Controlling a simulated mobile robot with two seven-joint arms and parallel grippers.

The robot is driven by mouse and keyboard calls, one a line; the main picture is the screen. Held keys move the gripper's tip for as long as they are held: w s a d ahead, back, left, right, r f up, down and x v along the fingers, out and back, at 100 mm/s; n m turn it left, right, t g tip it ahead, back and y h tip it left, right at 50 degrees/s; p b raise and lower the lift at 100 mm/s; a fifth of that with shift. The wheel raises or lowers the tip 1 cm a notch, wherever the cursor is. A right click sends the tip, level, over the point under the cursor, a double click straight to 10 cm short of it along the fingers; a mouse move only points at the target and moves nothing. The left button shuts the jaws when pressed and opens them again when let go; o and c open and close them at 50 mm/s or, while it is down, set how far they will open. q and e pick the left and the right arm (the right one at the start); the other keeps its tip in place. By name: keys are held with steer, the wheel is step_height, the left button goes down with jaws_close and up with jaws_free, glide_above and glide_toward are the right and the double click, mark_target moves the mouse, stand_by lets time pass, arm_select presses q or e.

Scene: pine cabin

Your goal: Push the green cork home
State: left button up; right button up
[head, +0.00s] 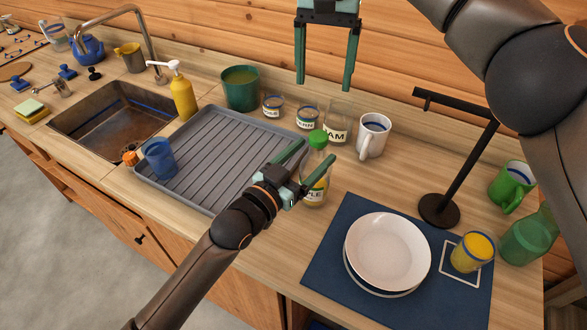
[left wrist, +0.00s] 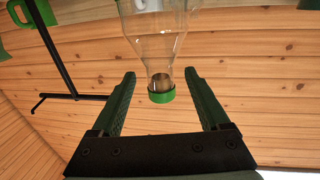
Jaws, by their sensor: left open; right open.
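A clear glass bottle (head: 318,170) with a partly hidden label stands upright at the tray's right edge. The green cork (head: 318,137) is on its mouth; in the left wrist view the green cork (left wrist: 161,97) caps the neck, with something brownish inside the glass. My left gripper (head: 319,149) is open, its fingers on either side of the bottle's upper part; in the left wrist view the fingers (left wrist: 160,76) show gaps on both sides. My right gripper (head: 325,87) is open and empty, pointing down above and behind the bottle.
A grey ribbed tray (head: 215,150) holds a blue cup (head: 159,158). Jars (head: 337,125) and a white mug (head: 373,136) stand close behind the bottle. A black stand (head: 440,208) and plates (head: 388,250) on a blue mat (head: 325,270) are at right.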

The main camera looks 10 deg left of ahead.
arm_select(q)
steer(key=v, duration=0.6)
steer(key=shift+s, duration=0.1)
stand_by(0.4)
